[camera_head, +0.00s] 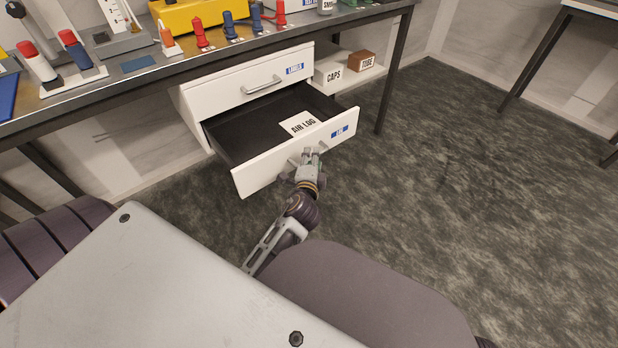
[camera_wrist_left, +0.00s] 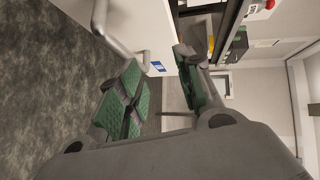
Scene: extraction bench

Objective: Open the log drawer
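The log drawer (camera_head: 265,168) is the lower drawer of the white cabinet under the bench. It stands pulled out, its dark inside showing, with a white card marked "AIR LOG" (camera_head: 299,124) in it. My left gripper (camera_head: 312,153) is at the outside of the drawer front and hides most of its handle in the head view. In the left wrist view the bar handle (camera_wrist_left: 118,38) shows ahead of the green-padded fingers (camera_wrist_left: 160,82). The fingers are apart with nothing seen between them. My right gripper is in neither view.
A closed upper drawer (camera_head: 240,88) sits above the open one. Boxes marked "CAPS" (camera_head: 331,74) and "TUBE" (camera_head: 361,61) stand right of the cabinet. A dark bench leg (camera_head: 394,75) is farther right. The floor (camera_head: 470,170) to the right is clear.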

